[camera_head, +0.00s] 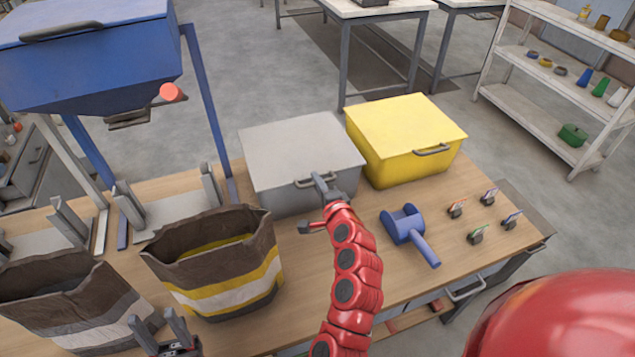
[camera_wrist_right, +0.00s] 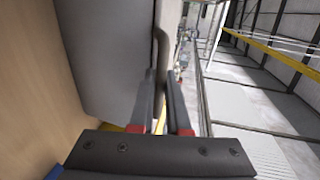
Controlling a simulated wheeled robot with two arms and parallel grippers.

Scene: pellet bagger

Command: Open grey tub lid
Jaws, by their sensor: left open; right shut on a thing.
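The grey tub (camera_head: 289,196) stands on the wooden workbench, and its flat grey lid (camera_head: 300,148) lies shut on top. A handle (camera_head: 317,181) sticks out at the lid's front edge. My right gripper (camera_head: 318,180) is at this handle, its fingers shut on it. The right wrist view shows the fingers (camera_wrist_right: 165,95) closed around the handle (camera_wrist_right: 165,45) beside the tub's grey wall (camera_wrist_right: 105,50). My left gripper (camera_head: 172,328) is open and empty at the bottom left, in front of the striped bag.
A yellow tub (camera_head: 405,140) with its lid shut stands right of the grey one. A blue scoop (camera_head: 408,230) and several small tagged clips (camera_head: 477,233) lie at right. Two open striped bags (camera_head: 218,265) (camera_head: 68,300) and a blue hopper (camera_head: 95,55) are at left.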

